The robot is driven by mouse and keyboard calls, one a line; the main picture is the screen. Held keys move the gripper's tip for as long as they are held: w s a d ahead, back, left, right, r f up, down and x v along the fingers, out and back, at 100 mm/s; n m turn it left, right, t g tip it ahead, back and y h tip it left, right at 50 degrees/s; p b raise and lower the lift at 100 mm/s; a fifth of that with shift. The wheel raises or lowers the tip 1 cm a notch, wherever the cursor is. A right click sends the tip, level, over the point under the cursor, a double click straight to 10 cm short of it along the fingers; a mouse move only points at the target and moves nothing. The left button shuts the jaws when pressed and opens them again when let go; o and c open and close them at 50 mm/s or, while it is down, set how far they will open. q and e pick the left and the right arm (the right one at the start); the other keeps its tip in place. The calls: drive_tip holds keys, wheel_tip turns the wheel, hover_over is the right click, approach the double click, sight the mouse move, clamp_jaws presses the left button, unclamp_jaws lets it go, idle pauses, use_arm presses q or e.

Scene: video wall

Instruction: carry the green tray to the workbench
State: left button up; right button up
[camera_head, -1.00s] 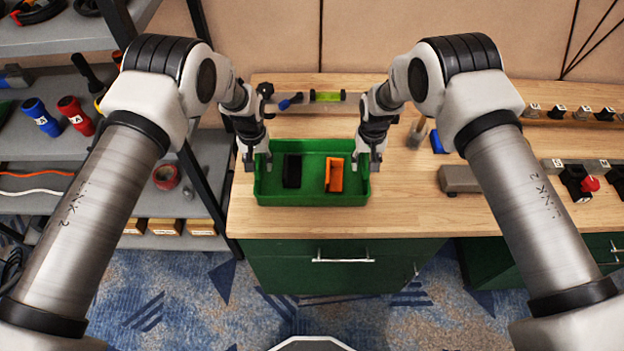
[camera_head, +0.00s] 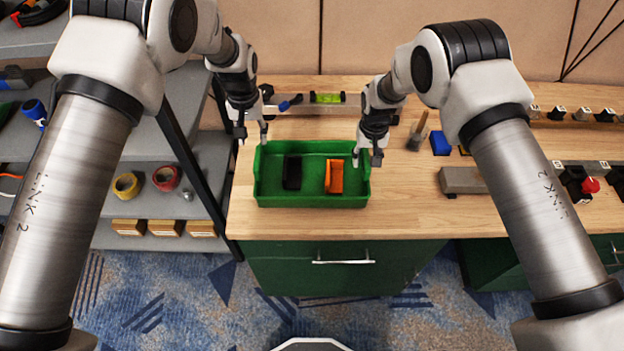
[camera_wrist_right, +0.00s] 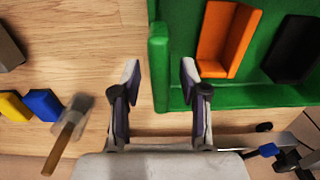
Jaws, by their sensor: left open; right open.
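The green tray (camera_head: 312,201) rests on the wooden workbench (camera_head: 420,212), near its front left edge. It holds a black block (camera_head: 292,172) and an orange open-sided block (camera_head: 334,176). My left gripper (camera_head: 252,140) is open, above and just behind the tray's left end, apart from it. My right gripper (camera_head: 368,159) is open at the tray's right end. In the right wrist view the fingers of the right gripper (camera_wrist_right: 160,75) stand apart on either side of the green tray's end wall (camera_wrist_right: 158,70), with nothing visibly clamped; contact cannot be told.
A grey shelf unit (camera_head: 160,150) with tape rolls and small boxes stands left of the bench. A level (camera_head: 327,98) lies behind the tray. Bare wood lies between.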

use_arm(q)
drive_tip(key=shift+s, duration=0.1)
use_arm(e)
wheel_tip(320, 180, up, 10)
drive_tip(key=shift+s+f, duration=0.1)
drive_tip(key=shift+f, duration=0.05)
